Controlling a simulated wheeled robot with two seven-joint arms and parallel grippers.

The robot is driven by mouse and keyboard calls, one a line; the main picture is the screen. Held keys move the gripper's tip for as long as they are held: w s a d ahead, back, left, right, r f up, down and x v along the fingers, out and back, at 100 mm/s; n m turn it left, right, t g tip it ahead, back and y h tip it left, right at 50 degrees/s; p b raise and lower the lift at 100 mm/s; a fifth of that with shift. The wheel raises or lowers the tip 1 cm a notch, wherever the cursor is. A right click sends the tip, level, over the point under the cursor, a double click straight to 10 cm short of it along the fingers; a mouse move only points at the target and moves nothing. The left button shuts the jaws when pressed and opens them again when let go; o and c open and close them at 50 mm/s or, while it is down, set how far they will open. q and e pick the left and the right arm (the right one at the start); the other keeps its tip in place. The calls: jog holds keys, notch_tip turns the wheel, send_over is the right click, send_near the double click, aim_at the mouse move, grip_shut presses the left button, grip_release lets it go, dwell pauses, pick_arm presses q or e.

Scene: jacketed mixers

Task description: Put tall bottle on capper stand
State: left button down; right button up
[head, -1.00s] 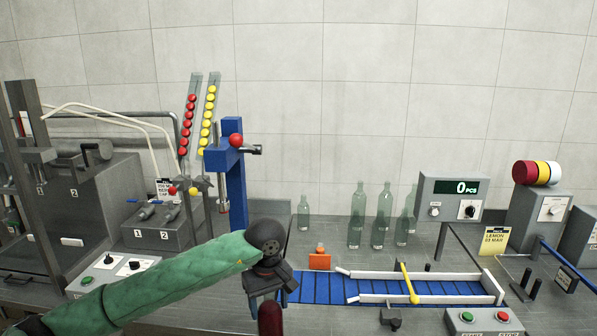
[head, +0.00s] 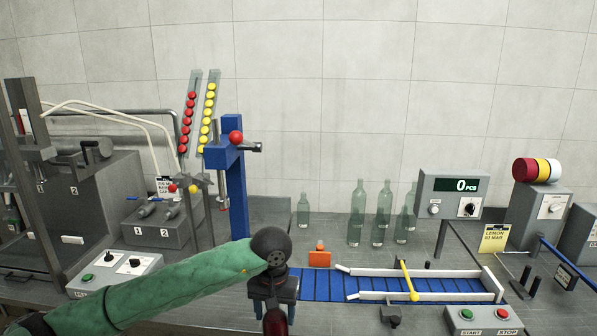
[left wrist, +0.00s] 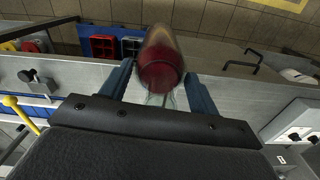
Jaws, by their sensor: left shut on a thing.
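The tall bottle (left wrist: 160,66), with dark red contents, is between the two blue fingers of my left gripper (left wrist: 160,88) in the left wrist view. In the head view, my left gripper (head: 273,308) points down at the bottom centre, and a dark red part of the bottle (head: 275,323) shows below it. The bottle's lower part is cut off there. The capper is the blue column (head: 236,195) with a red ball knob, left of and behind the gripper. Its stand is hidden behind my left arm. My right gripper is not in view.
Several empty clear bottles (head: 357,220) stand at the back. A blue conveyor (head: 330,287) with white rails and a yellow bar lies right of my gripper. An orange block (head: 320,259) stands behind it. A START/STOP box (head: 484,319) is at the front right.

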pick_arm(q)
jog(key=shift+w+a+f+n, duration=0.1)
jog(key=shift+w+a+n, duration=0.05)
jog(key=shift+a, duration=0.6)
jog(key=shift+w+a+f+n, duration=0.1)
jog(key=shift+w+a+n, duration=0.05)
jog(key=shift+a, duration=0.55)
jog(key=w+a+n, duration=0.1)
jog(key=a, duration=1.1)
jog(key=shift+w+f+n, duration=0.25)
jog(key=shift+f+n, duration=0.05)
jog(key=shift+f, duration=0.1)
jog(key=shift+d, duration=0.1)
